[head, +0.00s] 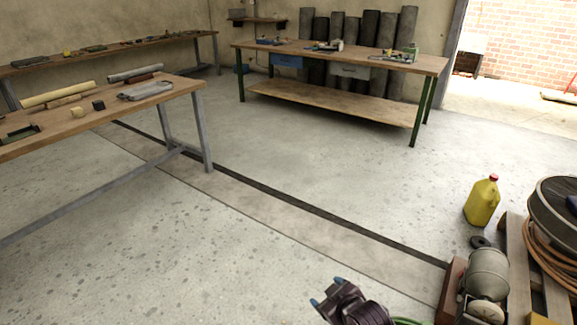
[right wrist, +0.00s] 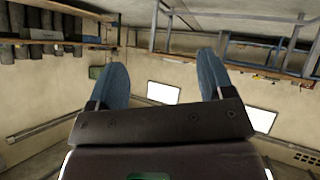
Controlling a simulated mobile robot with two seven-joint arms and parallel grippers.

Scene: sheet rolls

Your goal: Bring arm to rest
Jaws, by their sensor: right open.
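My right gripper (head: 326,291) shows at the bottom middle of the head view, low over bare concrete floor. In the right wrist view its two blue fingers (right wrist: 162,68) stand wide apart with nothing between them. That view is upside down, with benches along its top edge and wall and windows behind the fingers. My left gripper is not in view. On the near left bench (head: 170,90) lie a cream roll (head: 57,94) and a grey roll (head: 135,73), each with a wooden piece beside it. The gripper is well apart from both.
A green-legged workbench (head: 335,102) stands at the back, with dark rolls (head: 370,28) upright behind it. A yellow jug (head: 482,202), a motor-like machine (head: 487,272) and a cable reel (head: 558,210) on a pallet crowd the right. The middle floor (head: 270,150) is clear.

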